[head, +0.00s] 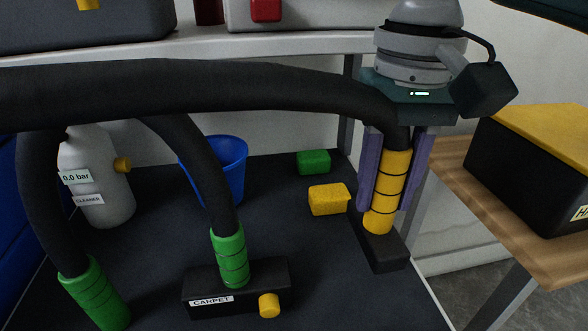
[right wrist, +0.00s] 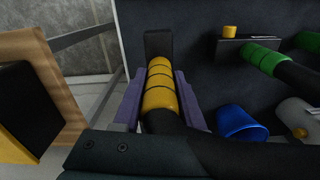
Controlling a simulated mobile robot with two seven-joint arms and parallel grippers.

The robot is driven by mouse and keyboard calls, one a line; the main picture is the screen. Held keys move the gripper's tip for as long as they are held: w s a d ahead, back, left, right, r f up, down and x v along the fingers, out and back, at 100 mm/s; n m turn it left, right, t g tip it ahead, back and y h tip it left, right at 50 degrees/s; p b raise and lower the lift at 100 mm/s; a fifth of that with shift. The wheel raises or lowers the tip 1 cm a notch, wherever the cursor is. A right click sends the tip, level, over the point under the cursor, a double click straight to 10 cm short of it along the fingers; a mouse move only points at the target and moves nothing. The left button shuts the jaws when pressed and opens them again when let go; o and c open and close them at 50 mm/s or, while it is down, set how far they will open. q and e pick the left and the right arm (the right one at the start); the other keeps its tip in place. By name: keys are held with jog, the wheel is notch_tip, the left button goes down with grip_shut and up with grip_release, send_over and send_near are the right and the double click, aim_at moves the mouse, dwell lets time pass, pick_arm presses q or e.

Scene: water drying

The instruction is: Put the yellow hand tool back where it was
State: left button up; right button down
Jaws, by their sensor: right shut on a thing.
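The yellow hand tool (head: 388,190) has a ribbed yellow grip, a black foot (head: 386,253) and a thick black hose from its top. It is upright at the right edge of the dark surface; I cannot tell whether its foot touches it. My right gripper (head: 390,200) is shut on the yellow grip, with a purple finger on each side. In the right wrist view the yellow tool (right wrist: 160,88) lies between the fingers of my right gripper (right wrist: 161,98), its black foot pointing away. My left gripper is not in view.
A black CARPET tool with a green grip (head: 230,255) and another green grip (head: 93,293) are at left. A blue bucket (head: 228,172), white cleaner bottle (head: 95,175), yellow sponge (head: 328,200) and green sponge (head: 314,162) stand behind. A wooden table (head: 455,170) is at right.

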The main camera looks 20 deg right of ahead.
aim_at(376, 237)
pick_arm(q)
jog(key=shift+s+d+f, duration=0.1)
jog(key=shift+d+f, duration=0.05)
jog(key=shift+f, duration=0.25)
pick_arm(e)
notch_tip(376, 237, down, 3)
jog(key=shift+r, duration=0.15)
pick_arm(q)
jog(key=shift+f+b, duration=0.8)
jog(key=shift+b, duration=0.2)
pick_arm(e)
notch_tip(376, 237, down, 5)
jog(key=shift+s+r, duration=0.1)
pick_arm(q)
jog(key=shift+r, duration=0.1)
pick_arm(e)
jog(key=shift+f, duration=0.25)
jog(key=shift+c, duration=2.3)
grip_release()
